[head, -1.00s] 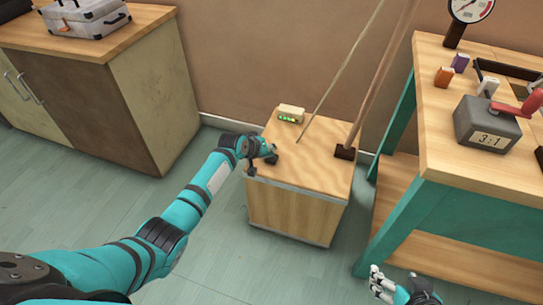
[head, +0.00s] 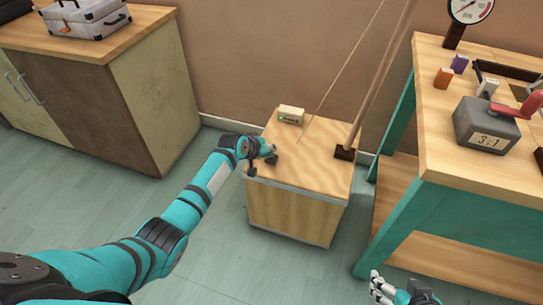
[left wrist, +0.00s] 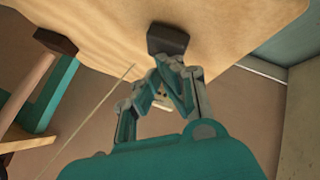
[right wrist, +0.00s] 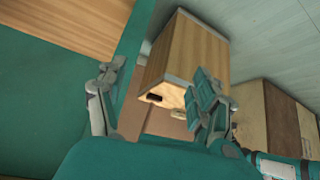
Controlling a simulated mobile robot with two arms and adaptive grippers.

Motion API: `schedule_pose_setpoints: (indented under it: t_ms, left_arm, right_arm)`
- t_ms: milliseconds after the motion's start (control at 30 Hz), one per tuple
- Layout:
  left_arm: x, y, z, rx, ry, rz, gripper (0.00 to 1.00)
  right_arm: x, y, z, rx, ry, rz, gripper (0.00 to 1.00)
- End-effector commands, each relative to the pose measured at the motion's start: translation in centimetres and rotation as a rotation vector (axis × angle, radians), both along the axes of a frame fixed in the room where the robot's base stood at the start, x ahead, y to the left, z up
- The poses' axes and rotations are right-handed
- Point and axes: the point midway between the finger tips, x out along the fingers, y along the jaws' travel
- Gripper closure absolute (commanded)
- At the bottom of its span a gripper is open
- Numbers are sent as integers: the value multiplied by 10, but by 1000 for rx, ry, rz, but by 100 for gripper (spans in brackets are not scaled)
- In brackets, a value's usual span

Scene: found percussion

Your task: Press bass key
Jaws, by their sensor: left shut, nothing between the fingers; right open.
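A small dark block (head: 252,169), which looks like the bass key, sits on the wooden box (head: 298,215) near its front left corner. It also shows in the left wrist view (left wrist: 168,39). My left gripper (head: 272,155) is shut and empty, low over the box top beside the block. In the left wrist view its fingertips (left wrist: 168,64) lie close to the block; I cannot tell whether they touch it. A wooden pole (head: 380,80) and a thin string (head: 340,75) rise from the box. My right gripper (head: 376,285) is open and empty, low beside the workbench.
A small cream unit (head: 291,114) with a green light stands at the back of the box top. The teal workbench (head: 440,150) on the right carries a grey counter block (head: 487,125). A cabinet (head: 120,110) stands at left. Floor between cabinet and box is free.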

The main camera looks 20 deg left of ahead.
Motion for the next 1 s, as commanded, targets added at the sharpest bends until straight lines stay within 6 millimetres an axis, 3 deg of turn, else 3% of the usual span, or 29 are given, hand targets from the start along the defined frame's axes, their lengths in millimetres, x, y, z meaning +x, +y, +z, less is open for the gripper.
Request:
schedule_pose_setpoints:
  t_ms: [1000]
  left_arm:
    - [0,0,14,0,0,0,100]
  right_arm:
    - [-58,-18,-15,-59,283,-23,32]
